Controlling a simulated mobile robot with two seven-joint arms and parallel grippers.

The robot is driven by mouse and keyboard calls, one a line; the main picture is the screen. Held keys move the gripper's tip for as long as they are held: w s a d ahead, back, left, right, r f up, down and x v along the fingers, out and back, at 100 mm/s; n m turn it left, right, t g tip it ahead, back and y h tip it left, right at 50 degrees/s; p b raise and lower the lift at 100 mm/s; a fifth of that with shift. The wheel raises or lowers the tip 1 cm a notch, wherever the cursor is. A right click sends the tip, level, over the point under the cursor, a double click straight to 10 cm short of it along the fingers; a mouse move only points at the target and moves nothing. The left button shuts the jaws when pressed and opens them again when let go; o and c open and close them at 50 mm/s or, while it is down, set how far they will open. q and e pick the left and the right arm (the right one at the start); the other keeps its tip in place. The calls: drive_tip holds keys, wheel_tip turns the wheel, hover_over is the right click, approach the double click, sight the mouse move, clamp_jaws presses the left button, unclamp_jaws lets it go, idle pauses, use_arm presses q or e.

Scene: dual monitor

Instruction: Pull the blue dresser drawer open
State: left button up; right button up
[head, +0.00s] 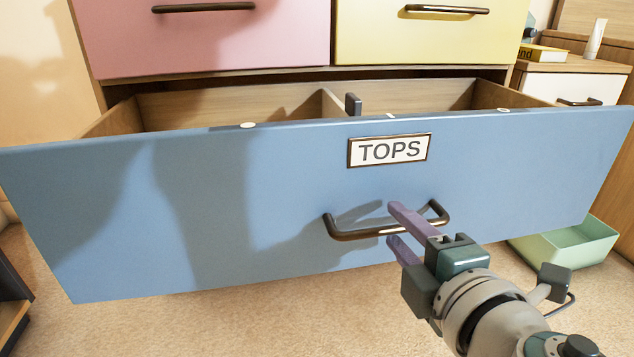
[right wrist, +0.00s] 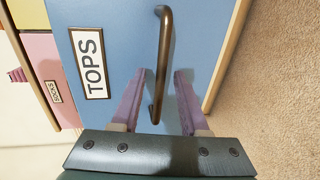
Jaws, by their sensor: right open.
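The blue dresser drawer (head: 250,190) is pulled out, with its wooden inside showing behind the front. A "TOPS" label (head: 389,150) is on its front and also shows in the right wrist view (right wrist: 91,62). The dark bar handle (head: 350,234) is below the label. My right gripper (head: 391,223) is open at the handle, one purple finger above the bar and one below. In the right wrist view, the handle (right wrist: 162,60) lies between the two spread fingers (right wrist: 157,85); I cannot tell whether either touches it. My left gripper is out of view.
A pink drawer (head: 200,40) and a yellow drawer (head: 430,40) are shut above. A green bin (head: 570,243) is on the carpet at the right. A side cabinet (head: 570,85) stands back right. Carpet (head: 240,325) in front is mostly clear.

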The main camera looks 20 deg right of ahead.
drive_tip(key=v, duration=0.8)
drive_tip(key=shift+s, duration=0.25)
drive_tip(key=s+d+r+m+g+h+p, duration=0.15)
drive_tip(key=r+m+p, duration=0.25)
drive_tip(key=r+p, duration=0.75)
drive_tip(key=s+d+r+m+g+h+p, duration=0.1)
drive_tip(key=d+r+m+g+p, duration=0.2)
drive_tip(key=r+p, duration=0.85)
drive_tip(key=s+d+r+m+g+h+p, duration=0.15)
drive_tip(key=r+m+p, duration=0.25)
drive_tip(key=r+p, duration=0.7)
drive_tip(key=s+a+r+m+g+y+p, duration=0.1)
drive_tip(key=s+a+r+g+y+p, duration=0.15)
drive_tip(key=r+p, duration=0.8)
drive_tip(key=s+a+r+m+g+y+p, duration=0.1)
drive_tip(key=s+a+r+y+p, duration=0.25)
drive_tip(key=r+p, duration=0.75)
drive_tip(key=s+a+r+g+y+p, duration=0.2)
drive_tip(key=a+r+p, duration=0.2)
drive_tip(key=r+p, duration=0.7)
wheel_tip(320, 180, up, 32)
drive_tip(key=p, duration=3.6)
drive_tip(key=shift+w+f, duration=0.2)
drive_tip(key=shift+w, duration=0.05)
